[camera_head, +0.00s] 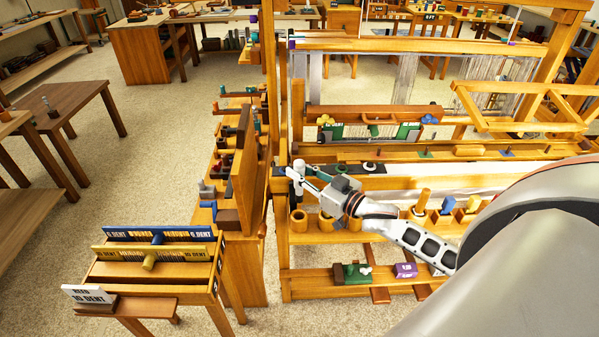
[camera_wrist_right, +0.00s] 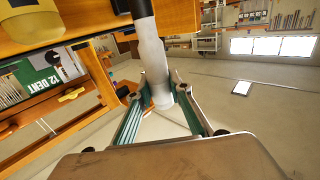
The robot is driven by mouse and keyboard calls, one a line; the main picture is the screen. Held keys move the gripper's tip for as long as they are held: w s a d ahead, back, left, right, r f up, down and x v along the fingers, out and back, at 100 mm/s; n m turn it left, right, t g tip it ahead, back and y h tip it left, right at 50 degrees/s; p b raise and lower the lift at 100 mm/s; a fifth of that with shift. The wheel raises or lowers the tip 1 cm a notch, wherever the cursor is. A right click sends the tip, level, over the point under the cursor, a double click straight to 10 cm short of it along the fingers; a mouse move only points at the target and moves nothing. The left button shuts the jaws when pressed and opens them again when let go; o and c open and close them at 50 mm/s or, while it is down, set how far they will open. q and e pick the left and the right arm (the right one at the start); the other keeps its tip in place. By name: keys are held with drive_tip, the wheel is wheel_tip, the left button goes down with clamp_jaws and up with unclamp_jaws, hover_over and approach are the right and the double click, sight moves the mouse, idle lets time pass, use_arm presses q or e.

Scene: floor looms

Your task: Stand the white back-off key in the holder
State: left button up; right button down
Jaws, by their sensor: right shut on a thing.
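The white back-off key (camera_head: 297,172) is in my right gripper (camera_head: 311,178), at the left end of the loom's front beam. In the right wrist view the key (camera_wrist_right: 151,62) runs between the green-padded fingers of the gripper (camera_wrist_right: 158,98), which are shut on it. Round wooden cups (camera_head: 298,220) stand on the loom's front ledge just below the gripper. They look like the holder, but I cannot be certain. The key is above them, apart from the cups. My left gripper is not in view.
More cups to the right hold a wooden peg (camera_head: 422,200), a blue-topped piece (camera_head: 447,205) and a yellow one (camera_head: 474,203). A reed rack (camera_head: 150,268) stands at the left. Open floor lies beyond it.

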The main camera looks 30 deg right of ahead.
sight(302, 193)
drive_tip(key=shift+f+b, duration=0.35)
drive_tip(key=shift+f, duration=0.4)
wheel_tip(302, 193, down, 3)
drive_tip(key=shift+r+b, duration=0.15)
drive_tip(key=shift+b, duration=0.5)
drive_tip(key=shift+f, duration=0.4)
drive_tip(key=shift+f+b, duration=0.6)
use_arm(q)
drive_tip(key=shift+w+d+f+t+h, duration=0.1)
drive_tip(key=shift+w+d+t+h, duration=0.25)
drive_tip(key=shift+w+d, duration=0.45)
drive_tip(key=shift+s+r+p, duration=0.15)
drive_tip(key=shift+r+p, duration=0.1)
drive_tip(key=shift+p, duration=0.1)
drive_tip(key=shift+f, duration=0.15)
use_arm(e)
drive_tip(key=shift+f, duration=0.2)
use_arm(q)
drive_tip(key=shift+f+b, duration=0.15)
drive_tip(key=shift+b, duration=0.2)
use_arm(e)
drive_tip(key=shift+f, duration=0.4)
